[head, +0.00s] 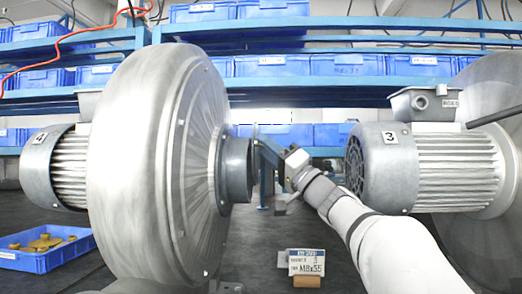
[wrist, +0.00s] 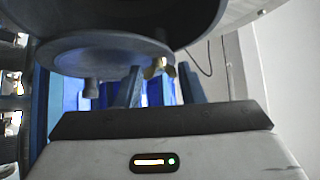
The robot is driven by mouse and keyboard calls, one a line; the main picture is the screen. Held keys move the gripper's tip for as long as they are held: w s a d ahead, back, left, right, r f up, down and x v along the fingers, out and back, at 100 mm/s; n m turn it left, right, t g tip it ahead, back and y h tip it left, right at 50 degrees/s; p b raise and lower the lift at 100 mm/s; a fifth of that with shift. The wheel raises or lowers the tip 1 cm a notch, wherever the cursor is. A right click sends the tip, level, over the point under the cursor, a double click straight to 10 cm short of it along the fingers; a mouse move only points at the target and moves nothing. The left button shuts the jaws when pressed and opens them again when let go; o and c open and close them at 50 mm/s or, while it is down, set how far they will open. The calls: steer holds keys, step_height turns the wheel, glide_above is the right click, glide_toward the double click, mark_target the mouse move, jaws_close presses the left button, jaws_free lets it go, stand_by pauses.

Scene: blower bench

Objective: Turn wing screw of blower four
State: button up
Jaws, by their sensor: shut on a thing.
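Blower four (head: 165,165) is the large grey metal housing at left in the head view, with a "4" label on its motor (head: 68,165). Its dark inlet collar (head: 237,170) faces right, towards my gripper (head: 258,145). In the wrist view, the round flange (wrist: 110,50) hangs across the top. A brass wing screw (wrist: 158,68) sits at its lower edge, between the fingertips of my gripper (wrist: 159,72). My gripper is shut on the wing screw. In the head view, the wing screw is hidden behind the fingers and collar.
Blower three (head: 380,170) stands close on the right of my arm. A blue tray (head: 45,260) with yellow-brown parts is at lower left. A small sign (head: 306,262) stands on the dark bench below. Shelves with blue bins (head: 347,64) fill the back. A grey fastener (wrist: 90,88) hangs left of the fingers.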

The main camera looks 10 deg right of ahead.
steer(key=shift+w+d+f, duration=0.1)
steer(key=shift+w+f, duration=0.05)
steer(key=shift+f, duration=0.1)
steer(key=o, duration=1)
steer(key=shift+r, duration=0.1)
steer(key=p+v, duration=0.1)
steer(key=v, duration=0.7)
